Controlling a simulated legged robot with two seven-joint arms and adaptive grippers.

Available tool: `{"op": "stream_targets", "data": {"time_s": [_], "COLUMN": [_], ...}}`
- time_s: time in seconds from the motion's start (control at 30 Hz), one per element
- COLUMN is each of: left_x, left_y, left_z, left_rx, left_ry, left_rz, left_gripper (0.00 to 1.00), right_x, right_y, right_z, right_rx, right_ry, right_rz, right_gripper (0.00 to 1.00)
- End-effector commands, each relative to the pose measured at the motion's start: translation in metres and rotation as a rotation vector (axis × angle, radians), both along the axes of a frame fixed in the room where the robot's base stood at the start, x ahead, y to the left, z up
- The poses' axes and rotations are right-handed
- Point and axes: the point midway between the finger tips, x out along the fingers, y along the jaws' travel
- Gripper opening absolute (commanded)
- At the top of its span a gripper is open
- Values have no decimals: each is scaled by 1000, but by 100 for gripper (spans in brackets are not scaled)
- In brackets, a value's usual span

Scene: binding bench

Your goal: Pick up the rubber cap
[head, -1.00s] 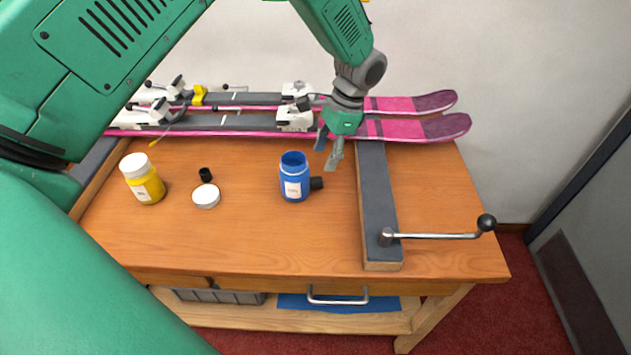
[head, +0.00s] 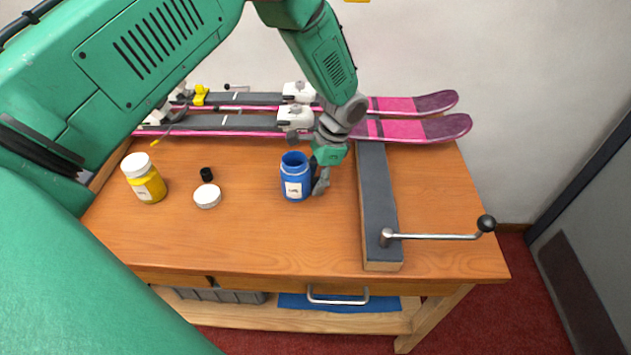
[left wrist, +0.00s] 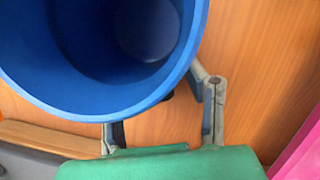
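My left gripper (head: 319,181) is low over the bench, close against the right side of the open blue jar (head: 296,182). Its fingers are apart. In the left wrist view the jar (left wrist: 185,60) covers the fingertips, and a small dark bit of a black cap (left wrist: 168,97) shows under the jar's rim, between the fingers. In the head view the gripper mostly hides that cap. Whether the fingers touch it cannot be told. Another small black cap (head: 206,174) stands at the left, behind a white lid (head: 207,196). My right gripper is not in view.
A yellow jar with a white top (head: 144,178) stands at the left. Pink and grey skis (head: 420,127) lie along the back. A grey-topped bar (head: 377,205) and a clamp lever (head: 440,236) are at the right. The bench front (head: 250,245) is clear.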

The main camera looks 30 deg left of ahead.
Motion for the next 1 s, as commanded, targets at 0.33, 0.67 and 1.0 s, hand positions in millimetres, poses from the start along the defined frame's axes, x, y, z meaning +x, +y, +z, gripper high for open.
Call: {"op": "stream_targets", "data": {"time_s": [0.33,0.67,1.0], "left_x": [-1,2,3], "left_y": [-1,-5,-4], "left_z": [-1,14,70], "left_rx": [-2,-1,-1], "left_ry": [1,0,-3], "left_rz": [0,-2,-1], "left_gripper": [5,5,5], "right_x": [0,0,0], "right_y": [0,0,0], "right_z": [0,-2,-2], "right_rx": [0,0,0], "right_ry": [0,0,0], "right_rz": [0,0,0], "right_gripper": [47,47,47]}}
